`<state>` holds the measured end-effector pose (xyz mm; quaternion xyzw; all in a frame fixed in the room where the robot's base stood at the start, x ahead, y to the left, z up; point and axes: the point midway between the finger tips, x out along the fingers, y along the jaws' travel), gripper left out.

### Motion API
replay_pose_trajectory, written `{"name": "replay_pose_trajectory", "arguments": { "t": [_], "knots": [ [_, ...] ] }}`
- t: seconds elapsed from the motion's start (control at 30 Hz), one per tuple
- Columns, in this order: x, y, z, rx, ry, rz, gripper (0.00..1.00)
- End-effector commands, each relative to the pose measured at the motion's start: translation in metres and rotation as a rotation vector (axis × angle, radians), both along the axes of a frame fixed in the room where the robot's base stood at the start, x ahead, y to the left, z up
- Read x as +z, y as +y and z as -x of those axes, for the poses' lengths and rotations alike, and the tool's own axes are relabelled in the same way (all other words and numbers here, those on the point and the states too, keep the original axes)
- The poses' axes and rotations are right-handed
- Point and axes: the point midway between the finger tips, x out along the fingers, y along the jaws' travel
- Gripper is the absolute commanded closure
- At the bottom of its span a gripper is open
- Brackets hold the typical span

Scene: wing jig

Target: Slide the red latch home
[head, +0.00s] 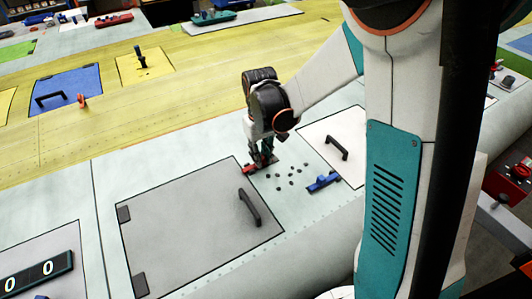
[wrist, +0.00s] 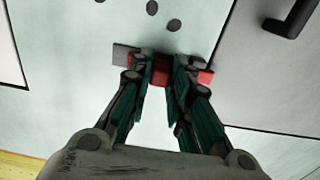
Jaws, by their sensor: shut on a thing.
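The red latch (wrist: 205,77) lies on the pale wing skin at the edge of the grey panel. A grey metal piece (wrist: 124,54) shows at its left end in the wrist view. My gripper (wrist: 160,70) is shut on the red latch, with one finger on each side of its raised middle part. In the head view the latch (head: 249,169) shows under my gripper (head: 262,160), by the grey panel's upper right corner. The fingers hide part of the latch, so I cannot tell how far its bolt reaches.
The grey panel (head: 185,225) has a black handle (head: 249,207). Several dark holes (head: 291,183) lie right of my gripper. A blue latch (head: 323,181) sits beside the white panel (head: 318,130), which has a black handle (head: 336,147). A blue panel (head: 70,85) lies farther left.

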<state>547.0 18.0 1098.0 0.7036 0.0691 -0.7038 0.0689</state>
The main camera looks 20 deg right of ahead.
Motion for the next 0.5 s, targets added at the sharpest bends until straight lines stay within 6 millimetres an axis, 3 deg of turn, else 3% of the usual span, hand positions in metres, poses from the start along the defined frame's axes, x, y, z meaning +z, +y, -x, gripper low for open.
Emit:
{"name": "replay_pose_trajectory", "arguments": {
  "t": [0.13, 0.4, 0.43, 0.5],
  "knots": [
    [-0.001, 0.021, 0.004, 0.004, 0.0, -0.001, 1.0],
    [0.0, 0.023, 0.005, 0.002, 0.001, -0.004, 1.0],
    [0.0, 0.023, 0.005, 0.002, 0.001, -0.004, 0.75],
    [0.0, 0.023, 0.005, 0.002, 0.001, -0.004, 0.62]
  ]
}}
